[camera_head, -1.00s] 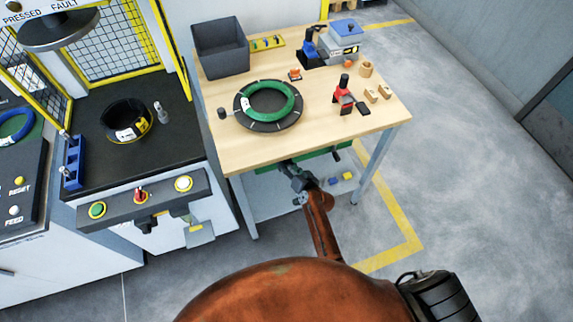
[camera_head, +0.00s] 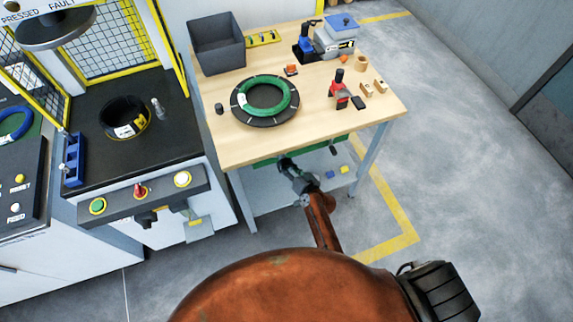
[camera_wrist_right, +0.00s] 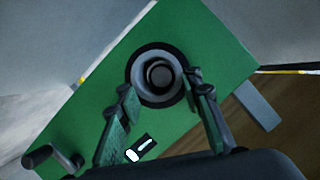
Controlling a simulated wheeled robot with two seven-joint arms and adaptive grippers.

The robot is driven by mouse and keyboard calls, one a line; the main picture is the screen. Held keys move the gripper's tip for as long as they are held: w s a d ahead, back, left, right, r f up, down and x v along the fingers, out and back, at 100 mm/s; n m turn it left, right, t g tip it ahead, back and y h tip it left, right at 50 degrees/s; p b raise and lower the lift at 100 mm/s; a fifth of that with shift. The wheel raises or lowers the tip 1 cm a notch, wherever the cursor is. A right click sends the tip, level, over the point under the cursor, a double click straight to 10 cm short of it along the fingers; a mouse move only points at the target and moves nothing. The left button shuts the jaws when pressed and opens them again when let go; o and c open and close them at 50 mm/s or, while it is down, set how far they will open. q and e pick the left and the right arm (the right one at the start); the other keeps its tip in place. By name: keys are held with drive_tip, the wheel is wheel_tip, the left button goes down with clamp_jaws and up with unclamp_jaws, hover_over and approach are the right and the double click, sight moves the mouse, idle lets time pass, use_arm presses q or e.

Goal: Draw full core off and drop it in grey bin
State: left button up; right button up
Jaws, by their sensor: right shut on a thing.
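The grey bin (camera_head: 222,60) stands open at the back left of the wooden table. My right gripper (camera_head: 285,160) is at the front table edge, beside a green panel (camera_head: 318,151) mostly hidden under the tabletop. In the right wrist view my right gripper (camera_wrist_right: 162,100) has one finger on each side of a round dark core (camera_wrist_right: 143,94) with a pale ring and grey hub, in front of the green panel (camera_wrist_right: 95,105). It is shut on the core, which seems still against the panel. My left gripper is out of view.
A green coil (camera_head: 283,106) lies on a black disc on the table. A red clamp tool (camera_head: 340,92) and small blocks stand to its right, a blue-topped grey box (camera_head: 336,38) behind. A black bench (camera_head: 100,160) adjoins at left. A crank handle (camera_wrist_right: 50,158) shows in the wrist view.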

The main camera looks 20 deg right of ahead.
drive_tip(key=shift+s+p, duration=0.6)
drive_tip(key=shift+s, duration=1.6)
idle(0.5)
